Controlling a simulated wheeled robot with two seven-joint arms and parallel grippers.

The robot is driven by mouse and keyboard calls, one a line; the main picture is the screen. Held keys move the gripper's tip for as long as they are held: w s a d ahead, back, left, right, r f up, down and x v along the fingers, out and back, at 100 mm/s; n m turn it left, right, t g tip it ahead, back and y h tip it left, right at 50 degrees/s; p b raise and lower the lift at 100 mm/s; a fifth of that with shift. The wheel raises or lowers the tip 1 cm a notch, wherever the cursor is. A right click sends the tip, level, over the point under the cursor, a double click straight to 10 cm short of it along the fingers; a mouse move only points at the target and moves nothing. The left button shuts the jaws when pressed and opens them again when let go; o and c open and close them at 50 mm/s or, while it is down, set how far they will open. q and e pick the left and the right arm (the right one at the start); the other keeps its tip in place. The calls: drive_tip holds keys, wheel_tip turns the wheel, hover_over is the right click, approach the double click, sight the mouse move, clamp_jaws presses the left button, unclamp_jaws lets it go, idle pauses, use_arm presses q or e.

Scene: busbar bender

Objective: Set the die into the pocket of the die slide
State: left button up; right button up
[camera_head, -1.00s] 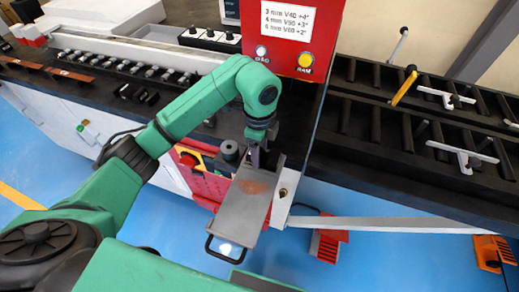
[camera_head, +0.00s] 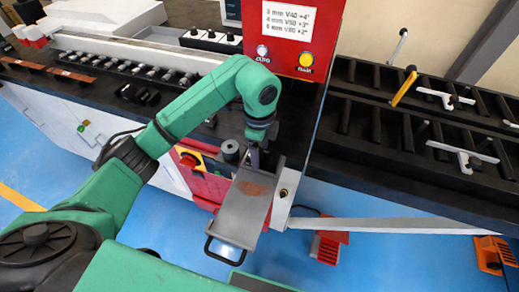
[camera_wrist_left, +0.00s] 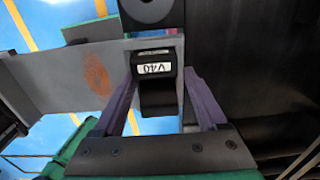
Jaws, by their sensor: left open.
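The die (camera_wrist_left: 156,98) is a dark block with a white V40 label, seen in the left wrist view. It sits at the inner end of the die slide (camera_wrist_left: 50,72), a grey plate with a rust-brown patch. The slide also shows in the head view (camera_head: 240,213), pulled out with its black handle toward me. My left gripper (camera_wrist_left: 158,78) is open, with one finger on each side of the die and gaps visible. In the head view, the left gripper (camera_head: 255,160) points down at the slide's inner end and hides the die. I cannot tell whether the die is fully seated. My right gripper is not in view.
A red panel (camera_head: 292,30) with buttons and a bend chart stands behind the gripper. A dark cylinder (camera_head: 231,150) and a red stop button (camera_head: 188,160) are just left of the slide. Black roller racks (camera_head: 400,125) fill the right. Small black blocks (camera_head: 135,93) lie on the bench.

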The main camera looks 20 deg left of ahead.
sight(261, 153)
use_arm(q)
drive_tip(key=shift+s+f, duration=0.25)
drive_tip(key=shift+f, duration=0.2)
drive_tip(key=r, duration=0.2)
drive_tip(key=w+r, duration=0.1)
drive_tip(key=r, duration=0.1)
wheel_tip(261, 153, up, 9)
drive_tip(key=shift+s+p, duration=0.15)
drive_tip(key=shift+p, duration=0.2)
drive_tip(key=shift+s, duration=0.1)
